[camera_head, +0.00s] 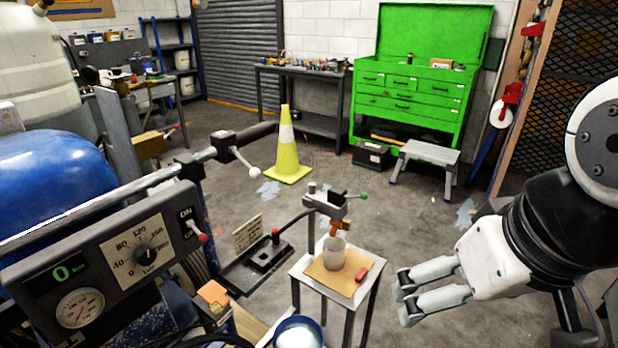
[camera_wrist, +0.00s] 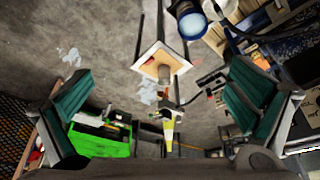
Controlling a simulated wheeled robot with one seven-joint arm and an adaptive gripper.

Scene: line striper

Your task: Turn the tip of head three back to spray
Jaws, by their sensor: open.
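A grey spray head (camera_head: 325,201) with a lever ending in a green knob (camera_head: 363,196) stands above a small table. Its orange tip (camera_head: 338,226) points down toward a grey cup (camera_head: 334,255); its exact turn is too small to tell. The cup also shows in the wrist view (camera_wrist: 164,75). No head number is legible. My gripper (camera_head: 404,298) is open and empty, right of the small table and apart from the spray head. In the wrist view its two fingers are spread wide (camera_wrist: 163,85), with the table and cup between them in the distance.
The small table (camera_head: 300,272) holds a board and a red object (camera_head: 361,274). The striper's control panel (camera_head: 110,258) and a handlebar with a white-knobbed lever (camera_head: 254,172) are at left. A yellow cone (camera_head: 287,160), step stool (camera_head: 429,156) and green tool chest (camera_head: 415,106) stand behind.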

